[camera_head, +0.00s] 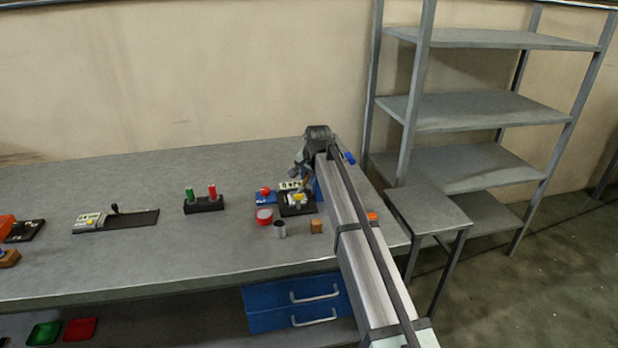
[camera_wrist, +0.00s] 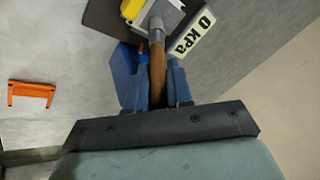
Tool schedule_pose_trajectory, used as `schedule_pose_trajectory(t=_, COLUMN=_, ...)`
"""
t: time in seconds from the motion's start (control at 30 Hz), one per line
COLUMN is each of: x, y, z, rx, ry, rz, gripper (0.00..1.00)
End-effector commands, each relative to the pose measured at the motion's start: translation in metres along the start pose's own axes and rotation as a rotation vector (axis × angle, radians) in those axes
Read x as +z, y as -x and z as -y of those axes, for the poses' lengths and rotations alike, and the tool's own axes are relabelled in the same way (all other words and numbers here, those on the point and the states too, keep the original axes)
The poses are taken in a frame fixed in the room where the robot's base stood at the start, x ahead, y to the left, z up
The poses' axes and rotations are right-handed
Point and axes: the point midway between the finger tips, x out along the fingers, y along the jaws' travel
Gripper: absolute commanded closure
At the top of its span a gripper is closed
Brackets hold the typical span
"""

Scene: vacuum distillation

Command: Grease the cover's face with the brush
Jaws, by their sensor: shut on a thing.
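My gripper (camera_wrist: 159,88) is shut on the brush, whose brown wooden handle (camera_wrist: 157,72) stands between the blue fingers. The brush's grey ferrule (camera_wrist: 156,36) points toward a grey metal piece (camera_wrist: 168,14) beside a yellow part (camera_wrist: 131,8) on a dark plate. I cannot tell whether the brush tip touches it, nor which part is the cover's face. In the head view my gripper (camera_head: 305,181) is over the back of the dark-based apparatus (camera_head: 298,208) with the yellow part (camera_head: 299,198). The brush is too small there to make out clearly.
A "0 kPa" label (camera_wrist: 193,33) is beside the plate. A red-topped round tin (camera_head: 264,216), a grey cup (camera_head: 280,230) and a wooden block (camera_head: 316,226) stand in front. A rack with green and red pieces (camera_head: 203,204) is left. An orange bracket (camera_wrist: 31,95) lies apart.

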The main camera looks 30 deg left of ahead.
Motion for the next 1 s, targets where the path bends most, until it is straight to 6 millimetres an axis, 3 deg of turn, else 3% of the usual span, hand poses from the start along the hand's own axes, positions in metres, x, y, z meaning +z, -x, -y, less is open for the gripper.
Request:
schedule_pose_trajectory(t=0.73, x=0.028, y=-0.001, z=0.032, rx=-0.001, ry=0.003, rz=-0.001, gripper=1.0)
schedule_pose_trajectory(t=1.0, x=0.025, y=-0.005, z=0.037, rx=-0.001, ry=0.003, rz=-0.001, gripper=1.0)
